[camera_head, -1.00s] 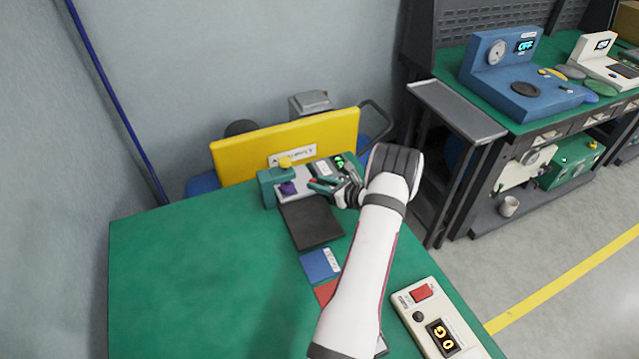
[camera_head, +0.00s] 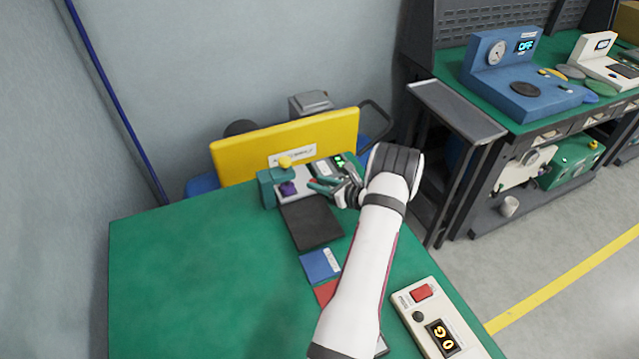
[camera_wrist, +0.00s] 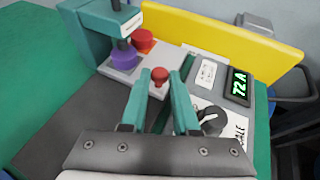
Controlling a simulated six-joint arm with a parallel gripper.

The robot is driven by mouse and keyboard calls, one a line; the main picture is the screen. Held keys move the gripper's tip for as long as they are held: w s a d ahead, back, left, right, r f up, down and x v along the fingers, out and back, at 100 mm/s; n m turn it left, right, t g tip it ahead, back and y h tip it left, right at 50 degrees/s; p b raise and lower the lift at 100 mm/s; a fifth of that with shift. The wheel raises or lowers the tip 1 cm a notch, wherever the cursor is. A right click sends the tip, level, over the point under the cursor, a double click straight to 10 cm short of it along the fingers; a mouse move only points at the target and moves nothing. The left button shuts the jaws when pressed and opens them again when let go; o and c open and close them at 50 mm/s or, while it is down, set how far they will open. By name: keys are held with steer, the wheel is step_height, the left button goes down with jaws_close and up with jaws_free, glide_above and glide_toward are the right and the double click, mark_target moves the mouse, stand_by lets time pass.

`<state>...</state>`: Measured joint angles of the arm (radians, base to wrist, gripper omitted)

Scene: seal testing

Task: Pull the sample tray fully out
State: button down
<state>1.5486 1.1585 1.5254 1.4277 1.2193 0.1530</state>
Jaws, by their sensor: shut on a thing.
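The sample tray (camera_wrist: 142,83) is a pale grey slab at the foot of a teal press stand (camera_wrist: 94,32). A red ball knob (camera_wrist: 159,76) stands at its near side. My gripper (camera_wrist: 160,86) has its two teal fingers on either side of this knob, shut on it. In the head view, my gripper (camera_head: 316,186) is at the stand's right side. A purple cylinder (camera_wrist: 123,58) is under the press rod, with an orange-red round piece (camera_wrist: 144,40) behind it. Whether the cylinder rests on the tray is hard to tell.
A black mat (camera_head: 312,223) lies in front of the stand. A lit display unit (camera_wrist: 238,88) and a black dial (camera_wrist: 211,120) are close on the right. A yellow panel (camera_head: 235,155) rises behind. The green table (camera_head: 180,270) is clear at left.

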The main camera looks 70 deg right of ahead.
steer(key=s+a, duration=1)
steer(key=shift+s+a, duration=0.3)
steer(key=c, duration=0.7)
jaws_free()
steer(key=v, duration=1.5)
steer(key=shift+s+a+r, duration=0.1)
steer(key=shift+s+a, duration=0.05)
steer(key=shift+s, duration=0.15)
